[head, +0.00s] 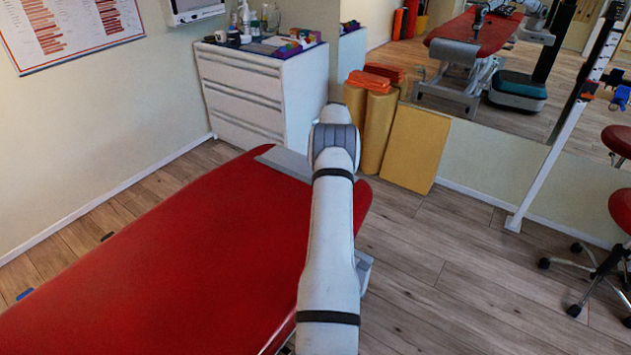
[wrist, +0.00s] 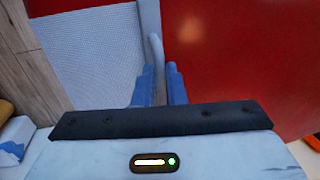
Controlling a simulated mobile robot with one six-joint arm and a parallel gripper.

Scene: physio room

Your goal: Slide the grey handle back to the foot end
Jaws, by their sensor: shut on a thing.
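In the wrist view the two blue fingers of my gripper (wrist: 159,75) are close together, shut on the grey handle (wrist: 156,48). The handle is a slim upright bar whose upper end shows between and above the fingertips; its lower part is hidden by them. It stands at the border between a pale grey textured panel (wrist: 90,52) and the red couch top (wrist: 235,60). In the head view the red couch (head: 180,255) runs from lower left to the middle, with a grey piece (head: 283,158) at its far end. There my arm hides the gripper and the handle.
A white drawer cabinet (head: 243,95) with bottles on top stands beyond the couch's far end. Yellow rolls (head: 376,130) and a yellow board (head: 415,148) lean by the mirror wall. A red stool (head: 620,208) stands at the right. Wooden floor (head: 455,270) lies clear right of the couch.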

